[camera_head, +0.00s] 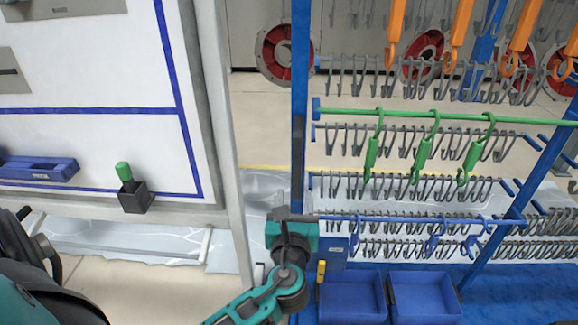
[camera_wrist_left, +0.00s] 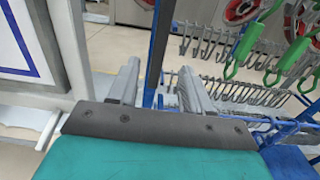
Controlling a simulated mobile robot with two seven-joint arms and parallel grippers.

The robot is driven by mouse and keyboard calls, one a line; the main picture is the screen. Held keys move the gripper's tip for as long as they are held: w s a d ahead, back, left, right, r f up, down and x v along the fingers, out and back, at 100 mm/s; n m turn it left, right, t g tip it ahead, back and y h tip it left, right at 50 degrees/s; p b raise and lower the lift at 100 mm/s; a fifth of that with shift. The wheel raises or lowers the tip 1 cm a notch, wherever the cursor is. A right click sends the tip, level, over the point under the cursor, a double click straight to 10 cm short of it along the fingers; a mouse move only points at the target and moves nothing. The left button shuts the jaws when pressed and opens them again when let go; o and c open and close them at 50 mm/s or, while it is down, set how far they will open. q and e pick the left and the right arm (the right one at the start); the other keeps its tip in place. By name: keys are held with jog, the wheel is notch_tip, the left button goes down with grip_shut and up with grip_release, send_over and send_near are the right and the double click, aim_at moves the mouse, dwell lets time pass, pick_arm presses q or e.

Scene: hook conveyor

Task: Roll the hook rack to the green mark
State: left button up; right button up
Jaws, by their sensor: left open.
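The hook rack (camera_head: 299,110) is a tall blue frame with several rows of grey hooks, blue bars and a green bar (camera_head: 470,118) carrying green hooks. My left gripper (camera_head: 295,214) is at the rack's left blue post. In the left wrist view, its open fingers (camera_wrist_left: 159,68) lie on either side of that post (camera_wrist_left: 154,60); I cannot tell whether they touch it. No green mark shows on the floor in view. My right gripper is not in view.
Orange hooks (camera_head: 459,30) hang behind. Blue bins (camera_head: 425,298) sit low in the rack. A yellow floor line (camera_head: 265,167) runs behind.

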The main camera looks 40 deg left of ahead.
aim_at(297, 171)
pick_arm(q)
jog(key=x, duration=1.2)
jog(key=shift+d, duration=0.1)
jog(key=shift+c, duration=0.5)
jog(key=shift+f, duration=0.1)
grip_shut()
